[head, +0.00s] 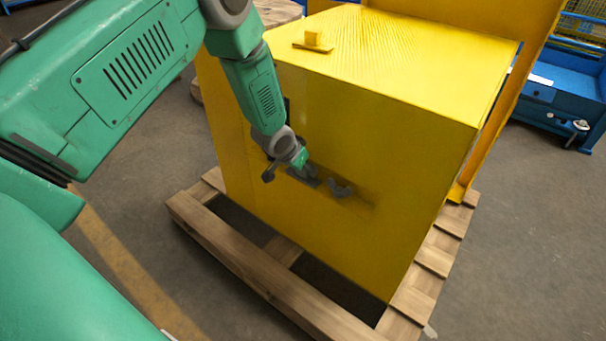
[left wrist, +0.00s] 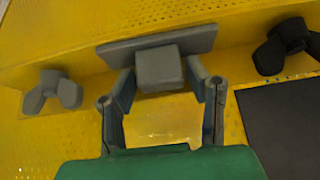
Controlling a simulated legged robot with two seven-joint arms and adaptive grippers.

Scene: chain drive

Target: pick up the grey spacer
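The grey spacer (left wrist: 122,51) shows in the left wrist view as a flat grey plate with a square block (left wrist: 159,68) standing out from it, at a yellow ledge. In the head view the spacer is small and mostly covered by my gripper. My left gripper (left wrist: 161,85) has one finger on each side of the block, with a narrow gap visible on both sides. In the head view the left gripper (head: 303,169) is at the front face of the yellow box. My right gripper is not in view.
A grey wing-shaped part (left wrist: 50,92) lies left of the spacer and a black one (left wrist: 286,46) right, above a dark panel (left wrist: 283,125). The yellow box (head: 350,120) stands on a wooden pallet (head: 240,267). A small yellow block (head: 313,40) sits on top.

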